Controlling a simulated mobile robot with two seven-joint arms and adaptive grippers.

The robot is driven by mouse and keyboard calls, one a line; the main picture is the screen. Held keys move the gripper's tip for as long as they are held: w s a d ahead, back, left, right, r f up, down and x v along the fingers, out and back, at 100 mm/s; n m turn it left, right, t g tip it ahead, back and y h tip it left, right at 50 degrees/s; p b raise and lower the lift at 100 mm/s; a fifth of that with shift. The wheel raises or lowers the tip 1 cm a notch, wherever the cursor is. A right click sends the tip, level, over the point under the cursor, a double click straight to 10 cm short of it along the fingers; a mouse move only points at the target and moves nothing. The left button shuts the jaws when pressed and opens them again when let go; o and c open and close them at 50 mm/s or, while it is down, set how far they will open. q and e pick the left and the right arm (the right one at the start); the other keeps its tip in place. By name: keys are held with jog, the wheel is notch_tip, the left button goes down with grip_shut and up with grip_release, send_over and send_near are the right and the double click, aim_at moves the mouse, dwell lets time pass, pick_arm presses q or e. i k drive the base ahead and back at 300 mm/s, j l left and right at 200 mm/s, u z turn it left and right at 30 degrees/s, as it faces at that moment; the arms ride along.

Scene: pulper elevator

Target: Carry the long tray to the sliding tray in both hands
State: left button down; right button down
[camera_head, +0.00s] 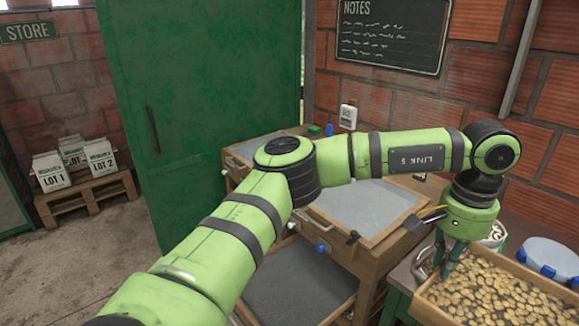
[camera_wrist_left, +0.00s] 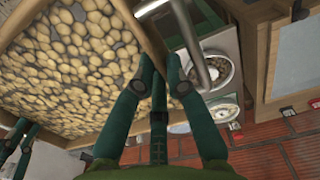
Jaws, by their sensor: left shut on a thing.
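The long tray (camera_head: 422,296) is wooden and full of pale beans, at the lower right of the head view. It also shows in the left wrist view (camera_wrist_left: 135,30). My left gripper (camera_head: 445,262) is shut on its near-left rim; its dark green fingers (camera_wrist_left: 160,72) straddle the wooden edge. Green fingers of my right gripper (camera_wrist_left: 18,138) show at the left edge of the wrist view, by the tray's other side; their grip is unclear. A wooden unit holds pulled-out grey trays, an upper one (camera_head: 365,207) and a lower one (camera_head: 290,285); which is the sliding tray is unclear.
A pale round lidded thing (camera_head: 550,252) with blue clips stands behind the long tray. A metal pipe and bowl (camera_wrist_left: 218,70) are near my left fingers. A green door (camera_head: 200,100) and brick wall (camera_head: 375,98) stand behind.

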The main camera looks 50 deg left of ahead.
aim_at(277, 296)
jog(key=j, duration=3.05)
